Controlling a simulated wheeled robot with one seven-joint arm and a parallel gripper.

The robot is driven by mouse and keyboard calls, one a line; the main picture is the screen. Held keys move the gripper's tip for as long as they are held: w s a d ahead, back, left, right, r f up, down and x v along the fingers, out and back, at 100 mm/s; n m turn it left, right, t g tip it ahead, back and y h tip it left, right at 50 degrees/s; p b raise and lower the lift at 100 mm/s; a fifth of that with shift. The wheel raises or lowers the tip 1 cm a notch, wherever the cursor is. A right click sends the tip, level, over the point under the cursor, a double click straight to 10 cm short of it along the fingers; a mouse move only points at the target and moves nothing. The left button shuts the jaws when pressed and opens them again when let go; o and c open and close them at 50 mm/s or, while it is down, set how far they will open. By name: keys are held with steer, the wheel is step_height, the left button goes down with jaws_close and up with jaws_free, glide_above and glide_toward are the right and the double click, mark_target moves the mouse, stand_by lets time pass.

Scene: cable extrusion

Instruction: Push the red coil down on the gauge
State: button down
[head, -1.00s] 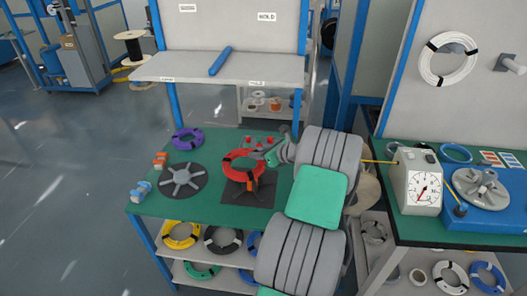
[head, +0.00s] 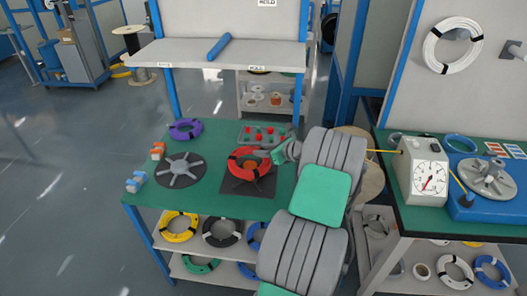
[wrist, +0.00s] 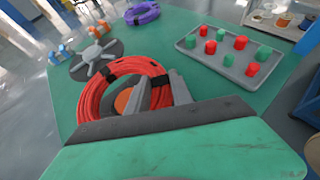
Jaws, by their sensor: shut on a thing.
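The red coil (head: 248,163), bound with black ties, lies over the gauge, a dark square plate (head: 236,203) with an orange centre, on the green table. In the wrist view the coil (wrist: 92,100) surrounds the gauge's orange centre (wrist: 123,100). My gripper (head: 277,157) is at the coil's right side. In the wrist view its grey fingers (wrist: 160,92) are shut on the coil's near side. The gripper hides that near part, so I cannot tell whether the coil sits fully flat on the plate.
A spoked dark disc (head: 180,171) is left of the gauge, with a purple coil (head: 186,129) behind it. A grey tray (head: 244,141) of red and green pegs is behind the red coil. Orange (head: 158,150) and blue (head: 136,181) items stand at the left edge.

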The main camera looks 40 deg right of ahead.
steer(key=shift+f, duration=0.15)
steer(key=shift+f+b, duration=0.45)
steer(key=shift+f, duration=1.1)
steer(key=shift+a+f+p, duration=0.1)
steer(key=shift+f+p, duration=0.15)
steer(key=shift+p, duration=0.05)
stand_by(0.7)
steer(key=c, duration=1.1)
jaws_free()
steer(key=shift+f, duration=0.1)
steer(key=shift+o, duration=0.2)
steer(key=shift+a, duration=0.15)
steer(key=r+p, duration=0.3)
steer(key=r, duration=0.1)
steer(key=r+p, duration=0.4)
steer(key=shift+d+r+p, duration=0.2)
steer(key=shift+r+p, duration=0.1)
